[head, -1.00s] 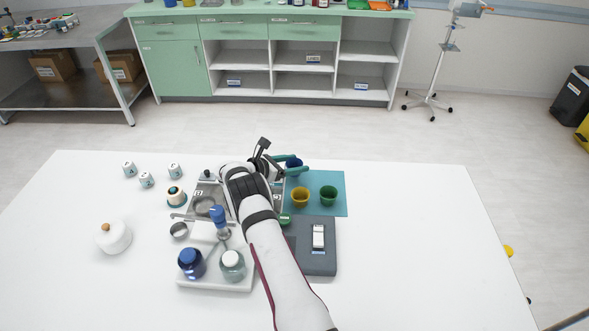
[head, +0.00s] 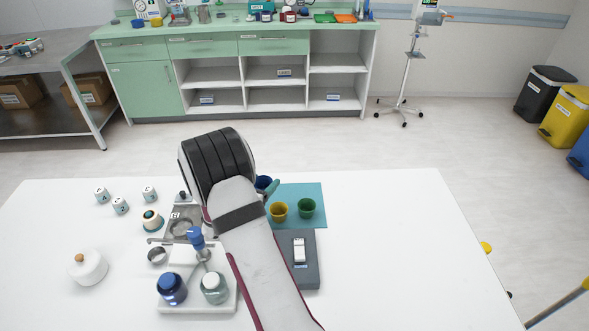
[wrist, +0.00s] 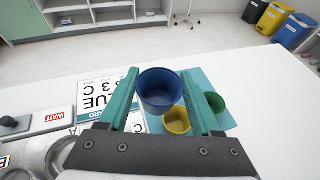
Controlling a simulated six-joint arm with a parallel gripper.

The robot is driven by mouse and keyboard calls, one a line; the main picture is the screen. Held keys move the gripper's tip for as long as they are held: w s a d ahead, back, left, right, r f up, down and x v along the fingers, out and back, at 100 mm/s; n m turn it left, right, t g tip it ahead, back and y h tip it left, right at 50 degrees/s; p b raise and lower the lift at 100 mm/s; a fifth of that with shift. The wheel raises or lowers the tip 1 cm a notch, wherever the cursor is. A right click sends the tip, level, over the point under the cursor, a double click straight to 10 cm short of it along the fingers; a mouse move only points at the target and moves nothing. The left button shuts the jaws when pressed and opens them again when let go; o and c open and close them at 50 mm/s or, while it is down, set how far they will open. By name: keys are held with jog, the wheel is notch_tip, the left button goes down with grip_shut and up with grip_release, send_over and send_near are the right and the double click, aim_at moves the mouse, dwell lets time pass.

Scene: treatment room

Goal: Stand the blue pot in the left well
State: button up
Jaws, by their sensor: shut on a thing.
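The blue pot (wrist: 160,88) is upright between the two green fingers of my gripper (wrist: 164,92), which is shut on it. In the head view the blue pot (head: 264,182) shows only partly behind my arm, with a green fingertip beside it. It is by the left edge of the teal mat (head: 314,190). A metal plate with a round well (head: 181,227) stands left of my arm; its right part is hidden. In the wrist view round metal rims (wrist: 32,152) show at the lower left, left of my gripper.
A yellow pot (head: 279,211) and a green pot (head: 307,208) stand on the mat. A white card (wrist: 104,88) lies beyond the left finger. A bottle tray (head: 196,306), small labelled jars (head: 120,206) and a white lidded pot (head: 88,267) are left. The table's right is clear.

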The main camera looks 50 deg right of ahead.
jog(key=a+n+t, duration=0.1)
jog(key=a, duration=0.1)
jog(key=a+f+n+t+y, duration=0.1)
jog(key=a, duration=0.2)
jog(key=w+a+f+n+t+y, duration=0.1)
jog(key=a, duration=0.2)
jog(key=shift+w, duration=0.1)
jog(key=shift+a+f, duration=0.2)
jog(key=shift+f, duration=2.65)
jog(key=shift+f, duration=0.5)
jog(key=o, duration=1)
